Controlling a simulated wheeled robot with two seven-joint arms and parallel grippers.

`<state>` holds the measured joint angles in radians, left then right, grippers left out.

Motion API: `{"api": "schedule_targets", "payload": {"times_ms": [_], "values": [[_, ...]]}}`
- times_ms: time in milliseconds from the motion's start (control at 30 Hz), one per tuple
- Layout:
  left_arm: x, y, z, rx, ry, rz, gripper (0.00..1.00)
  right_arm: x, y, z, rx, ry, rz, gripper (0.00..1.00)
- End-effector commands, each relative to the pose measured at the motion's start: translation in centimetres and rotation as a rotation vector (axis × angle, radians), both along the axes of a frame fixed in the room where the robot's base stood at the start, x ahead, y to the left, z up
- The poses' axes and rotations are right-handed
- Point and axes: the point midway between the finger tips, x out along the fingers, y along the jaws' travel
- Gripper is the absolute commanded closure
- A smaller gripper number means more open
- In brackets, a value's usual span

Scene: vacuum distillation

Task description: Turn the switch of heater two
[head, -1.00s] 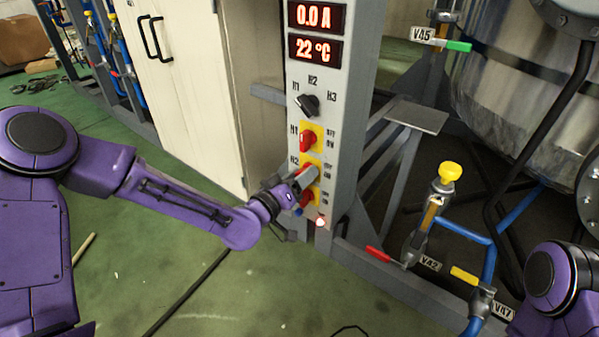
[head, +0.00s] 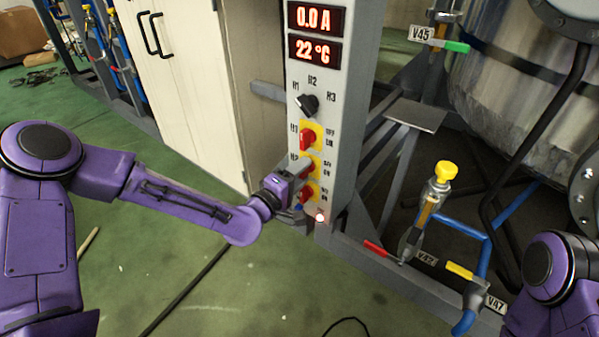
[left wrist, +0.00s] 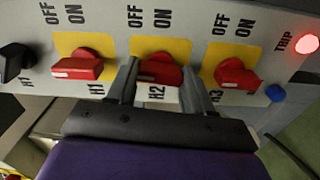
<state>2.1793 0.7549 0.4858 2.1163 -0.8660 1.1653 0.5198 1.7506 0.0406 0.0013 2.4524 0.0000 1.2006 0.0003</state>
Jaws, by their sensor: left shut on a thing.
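The red H2 switch (left wrist: 160,70) sits on a yellow plate between the H1 and H3 switches. In the left wrist view my left gripper (left wrist: 160,84) has one finger on each side of its handle and is shut on it. The handle lies much like those of its neighbours, with its white mark toward the gripper. In the head view the H2 switch (head: 306,171) is partly hidden by my left gripper (head: 298,182), which reaches the panel from the left. My right gripper is out of view; only part of my right arm shows at the lower right.
The red H1 switch (left wrist: 78,66) and H3 switch (left wrist: 232,74) flank the fingers closely. A black selector (head: 307,104) is higher on the panel (head: 345,120). The displays read 0.0 A and 22 °C. The TRIP lamp (left wrist: 307,44) glows red. Valves with pipes stand right.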

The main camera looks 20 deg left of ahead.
Motion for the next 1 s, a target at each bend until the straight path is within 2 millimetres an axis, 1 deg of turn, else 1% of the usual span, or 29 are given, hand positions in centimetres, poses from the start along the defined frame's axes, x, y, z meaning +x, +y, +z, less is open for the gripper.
{"api": "schedule_targets", "payload": {"times_ms": [300,833,867,900,933,1000], "values": [[-0.01,0.00,-0.05,-0.100,0.037,0.000,0.79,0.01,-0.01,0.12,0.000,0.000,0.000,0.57],[-0.01,-0.01,-0.06,-0.119,0.044,0.000,0.79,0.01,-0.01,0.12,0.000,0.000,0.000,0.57],[-0.01,-0.01,-0.06,-0.119,0.044,0.000,0.39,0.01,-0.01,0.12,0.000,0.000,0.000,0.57],[-0.01,-0.01,-0.06,-0.119,0.044,0.000,0.26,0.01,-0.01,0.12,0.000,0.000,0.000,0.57],[-0.01,-0.01,-0.05,-0.119,0.044,0.000,0.23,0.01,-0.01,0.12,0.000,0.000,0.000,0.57],[-0.01,-0.01,-0.04,-0.118,0.044,0.000,0.23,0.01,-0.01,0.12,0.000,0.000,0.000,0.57]]}}
